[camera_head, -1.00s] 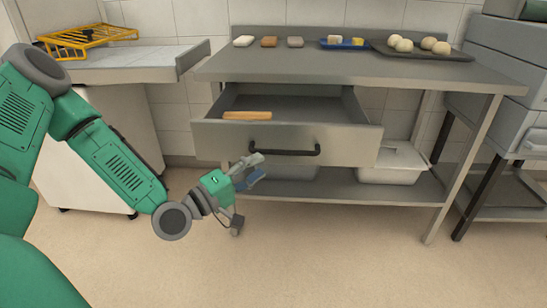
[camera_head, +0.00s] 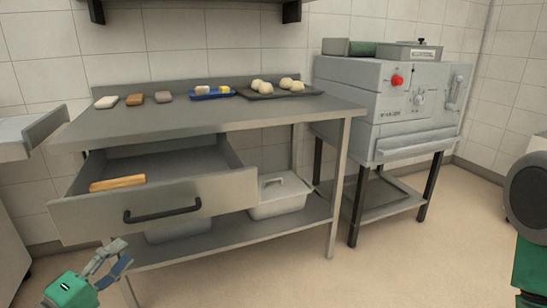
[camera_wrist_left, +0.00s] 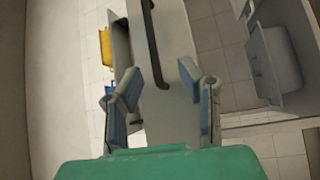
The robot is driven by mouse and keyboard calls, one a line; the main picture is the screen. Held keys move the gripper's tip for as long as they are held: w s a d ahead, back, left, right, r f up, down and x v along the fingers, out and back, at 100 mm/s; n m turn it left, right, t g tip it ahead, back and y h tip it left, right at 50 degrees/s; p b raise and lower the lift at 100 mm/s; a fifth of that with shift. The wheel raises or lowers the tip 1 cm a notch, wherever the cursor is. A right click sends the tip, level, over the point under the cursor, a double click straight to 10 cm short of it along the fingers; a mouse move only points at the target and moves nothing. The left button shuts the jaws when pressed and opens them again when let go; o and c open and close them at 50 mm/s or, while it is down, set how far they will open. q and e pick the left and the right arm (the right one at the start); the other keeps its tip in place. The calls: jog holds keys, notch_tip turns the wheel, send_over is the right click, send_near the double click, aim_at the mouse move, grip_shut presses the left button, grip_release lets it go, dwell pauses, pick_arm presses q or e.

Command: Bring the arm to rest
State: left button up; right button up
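My left gripper (camera_head: 122,253) is at the lower left of the head view, low in front of the open drawer's front. In the left wrist view its two fingers (camera_wrist_left: 160,76) stand apart with nothing held between them. The drawer's grey front (camera_head: 225,192) with its dark handle (camera_head: 163,213) is near the gripper, and the handle (camera_wrist_left: 156,45) shows beyond the fingers in the wrist view. My right arm (camera_head: 530,200) shows at the right edge of the head view; its gripper is out of view.
The drawer under the steel table (camera_head: 200,121) is pulled out and holds a wooden piece (camera_head: 118,183). On the table are a blue tray (camera_head: 222,96) and a dark tray (camera_head: 262,96) with dough balls. A white bin (camera_head: 280,203) sits on the lower shelf. An oven (camera_head: 395,105) stands right.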

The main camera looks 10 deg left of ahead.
pick_arm(q)
jog(key=s+d+f+m+g+p, duration=0.45)
jog(key=d+f+m+g, duration=0.25)
jog(key=d+f+g, duration=0.3)
jog(key=s+f+m+g+y+p, duration=0.2)
jog(key=s+f+m+g, duration=0.1)
jog(key=s, duration=0.5)
jog(key=s+f+m+g+y+p, duration=0.2)
jog(key=s+f+m+g, duration=0.2)
jog(key=s, duration=0.5)
jog(key=shift+s+a+g+y, duration=0.2)
jog(key=shift+a+g+y, duration=0.1)
jog(key=shift+a+g, duration=0.15)
jog(key=shift+w, duration=0.15)
